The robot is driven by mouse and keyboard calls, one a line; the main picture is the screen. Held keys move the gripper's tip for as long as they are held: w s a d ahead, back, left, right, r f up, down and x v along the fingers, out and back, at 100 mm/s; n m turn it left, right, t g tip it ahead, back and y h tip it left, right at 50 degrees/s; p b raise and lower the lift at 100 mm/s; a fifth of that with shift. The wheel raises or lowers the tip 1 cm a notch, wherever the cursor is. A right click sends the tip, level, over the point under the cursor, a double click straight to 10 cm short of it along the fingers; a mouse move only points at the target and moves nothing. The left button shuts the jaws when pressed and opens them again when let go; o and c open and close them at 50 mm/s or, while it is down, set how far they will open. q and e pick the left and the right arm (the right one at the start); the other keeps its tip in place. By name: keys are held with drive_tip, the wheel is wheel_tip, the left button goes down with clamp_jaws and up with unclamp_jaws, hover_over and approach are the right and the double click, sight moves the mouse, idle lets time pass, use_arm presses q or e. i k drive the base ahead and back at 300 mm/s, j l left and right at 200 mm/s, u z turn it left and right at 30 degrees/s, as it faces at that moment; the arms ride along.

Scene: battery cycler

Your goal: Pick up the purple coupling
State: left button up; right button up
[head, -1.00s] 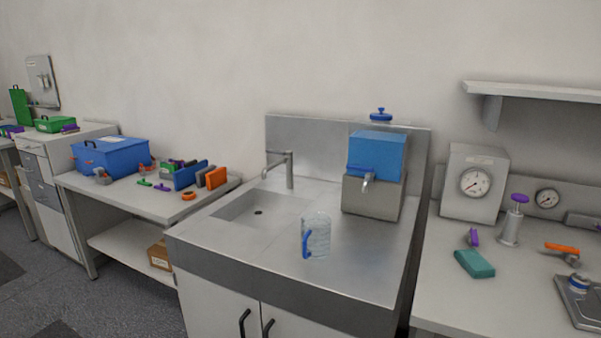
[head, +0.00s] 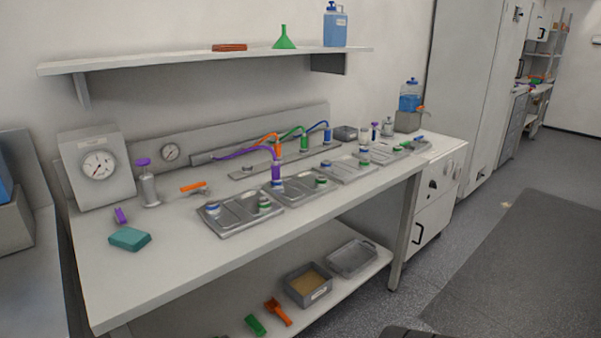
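The purple coupling (head: 276,172) is an upright cylinder at the end of a purple hose (head: 243,152) that arches from the rail at the back of the bench. It stands over a metal tray (head: 300,196) in the middle of the bench; I cannot tell how it is seated. Orange, green (head: 304,142) and blue (head: 327,134) hoses with similar ends stand behind it to the right. Neither of my grippers is in view.
The bench (head: 130,285) also carries a gauge box (head: 97,168), a purple-topped pump (head: 148,186), a teal block (head: 130,239) and a small purple piece (head: 120,216). A wall shelf (head: 160,62) hangs above. The floor (head: 470,250) at the right is open.

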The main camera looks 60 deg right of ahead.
sight(275, 168)
drive_tip(key=z, duration=1.75)
drive_tip(key=i+l+u, duration=0.1)
drive_tip(key=i+u, duration=0.15)
drive_tip(key=i, duration=0.1)
